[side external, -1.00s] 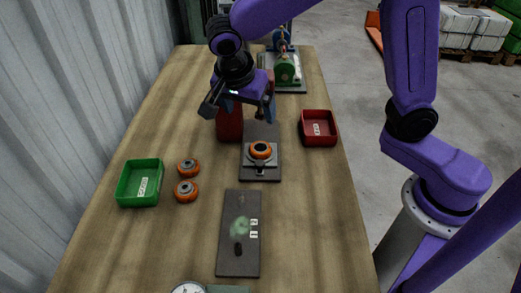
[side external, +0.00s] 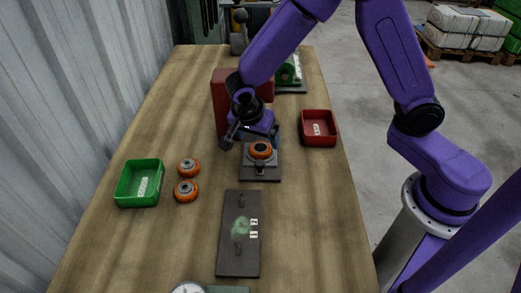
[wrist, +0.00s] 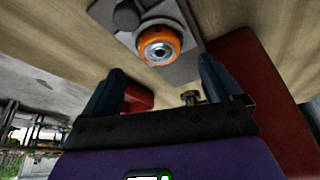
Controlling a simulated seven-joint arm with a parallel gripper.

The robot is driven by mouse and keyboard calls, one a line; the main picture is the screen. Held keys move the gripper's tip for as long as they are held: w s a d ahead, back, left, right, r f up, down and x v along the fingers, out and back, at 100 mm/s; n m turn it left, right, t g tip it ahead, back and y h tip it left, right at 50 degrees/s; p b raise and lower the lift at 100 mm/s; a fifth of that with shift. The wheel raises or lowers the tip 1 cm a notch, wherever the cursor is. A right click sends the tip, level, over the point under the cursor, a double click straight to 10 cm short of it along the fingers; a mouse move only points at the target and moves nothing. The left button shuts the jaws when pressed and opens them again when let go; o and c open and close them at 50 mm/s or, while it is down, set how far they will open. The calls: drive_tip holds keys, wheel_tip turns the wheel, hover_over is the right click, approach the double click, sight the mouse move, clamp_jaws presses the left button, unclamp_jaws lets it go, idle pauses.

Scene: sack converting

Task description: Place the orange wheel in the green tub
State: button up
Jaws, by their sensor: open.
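An orange wheel (side external: 260,151) with a grey hub sits on a grey block on a dark plate (side external: 260,175) mid-table. It also shows ahead of my fingers in the wrist view (wrist: 158,46). Two more orange wheels, one farther (side external: 189,167) and one nearer (side external: 187,191), lie on the table beside the green tub (side external: 124,189). The green tub, with a white label, looks empty. My gripper (side external: 248,144) is open and empty, just behind and above the wheel on the block; in the wrist view its two fingers (wrist: 162,88) are apart with nothing between them.
A red tub (side external: 319,129) stands at the right table edge. A larger red block (side external: 223,100) stands behind my gripper. A dark plate with a pale green patch (side external: 238,255) lies at the front. Green machinery stands at the back.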

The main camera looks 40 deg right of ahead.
sight(261, 147)
drive_tip(key=shift+x, duration=2.3)
drive_tip(key=shift+a, duration=0.1)
drive_tip(key=c, duration=1.3)
drive_tip(key=shift+c, duration=0.2)
drive_tip(key=shift+r, duration=0.15)
drive_tip(key=shift+r, duration=0.45)
wheel_tip(261, 147, up, 2)
drive_tip(key=shift+r, duration=0.2)
drive_tip(key=s+d+r, duration=0.3)
drive_tip(key=s+r, duration=0.6)
drive_tip(key=s, duration=0.4)
drive_tip(key=shift+s+d+r, duration=0.25)
